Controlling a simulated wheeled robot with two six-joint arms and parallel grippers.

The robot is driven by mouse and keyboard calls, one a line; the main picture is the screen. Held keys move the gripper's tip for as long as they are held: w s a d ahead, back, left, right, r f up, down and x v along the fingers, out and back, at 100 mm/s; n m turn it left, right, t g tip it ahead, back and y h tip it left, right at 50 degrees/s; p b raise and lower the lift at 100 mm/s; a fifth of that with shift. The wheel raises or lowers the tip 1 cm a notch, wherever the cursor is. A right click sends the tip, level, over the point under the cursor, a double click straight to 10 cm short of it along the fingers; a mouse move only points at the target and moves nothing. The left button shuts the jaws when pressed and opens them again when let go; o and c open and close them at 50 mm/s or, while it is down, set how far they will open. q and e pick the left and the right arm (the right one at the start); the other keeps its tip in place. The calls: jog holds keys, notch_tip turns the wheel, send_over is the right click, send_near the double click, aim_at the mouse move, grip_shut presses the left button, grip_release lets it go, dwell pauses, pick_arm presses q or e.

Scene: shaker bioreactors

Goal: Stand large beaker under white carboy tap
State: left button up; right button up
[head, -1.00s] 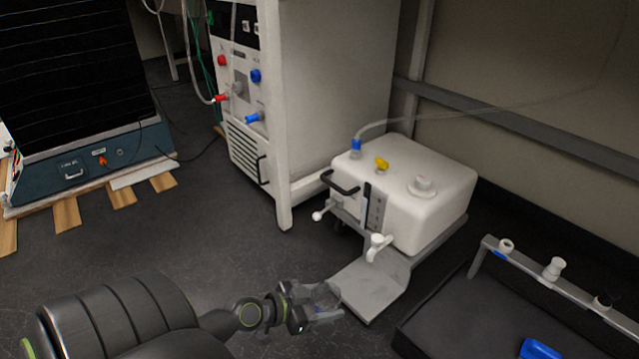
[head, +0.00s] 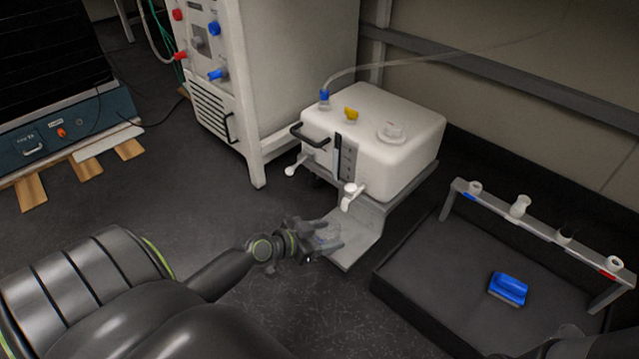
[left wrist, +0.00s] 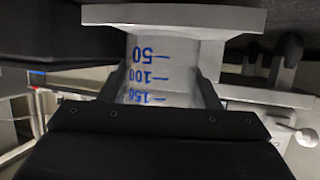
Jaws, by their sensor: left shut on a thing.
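My left gripper (head: 318,244) is shut on the large beaker (head: 326,236), a clear vessel, at the left edge of the grey metal step (head: 352,250). In the left wrist view the beaker (left wrist: 158,72) sits between the fingers, its blue 50, 100 and 150 marks upside down. Whether its base touches the step is hard to tell. The white carboy (head: 385,140) is a boxy tank on a raised stand. Its white tap (head: 351,196) hangs over the step, to the right of and above the beaker. My right gripper is not in view.
A white cabinet (head: 290,70) stands behind left. The floor left of the step is clear.

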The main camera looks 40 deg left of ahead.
aim_at(335, 227)
pick_arm(q)
jog(key=shift+w+d, duration=0.2)
jog(key=shift+w, duration=1.6)
jog(key=shift+w+d, duration=0.1)
jog(key=shift+w, duration=1.15)
jog(key=shift+f, duration=0.5)
jog(key=o, duration=1.1)
jog(key=shift+c, duration=0.2)
jog(key=shift+s, duration=0.1)
